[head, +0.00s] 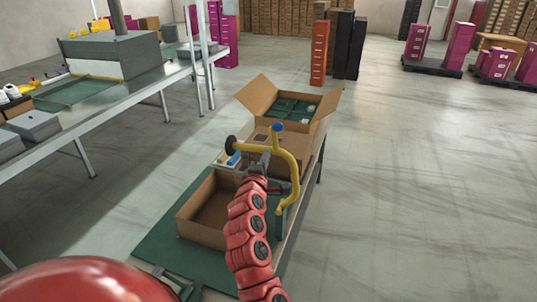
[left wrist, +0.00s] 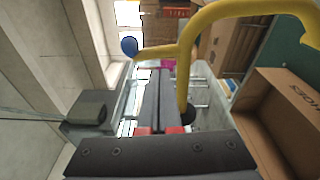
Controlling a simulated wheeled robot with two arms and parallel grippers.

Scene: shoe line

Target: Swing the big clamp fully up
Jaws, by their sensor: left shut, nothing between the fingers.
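The big clamp (head: 297,170) is a bent yellow tube rising from the right edge of the packing table. Its bent upper part reaches left over the table, with a blue knob (head: 277,128) on top and a black round pad (head: 230,145) at its left end. In the left wrist view the yellow tube (left wrist: 230,14) crosses the upper right and the blue knob (left wrist: 129,47) is left of the fingers. My left gripper (head: 262,160) is shut and empty, close under the tube's upper part; whether it touches cannot be told. It also shows in the left wrist view (left wrist: 158,90).
An open empty carton (head: 196,207) stands on the green mat (head: 150,250) left of my arm. Another carton with green contents (head: 258,95) stands behind the clamp. A long conveyor table (head: 130,82) runs along the left. The floor right of the table is clear.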

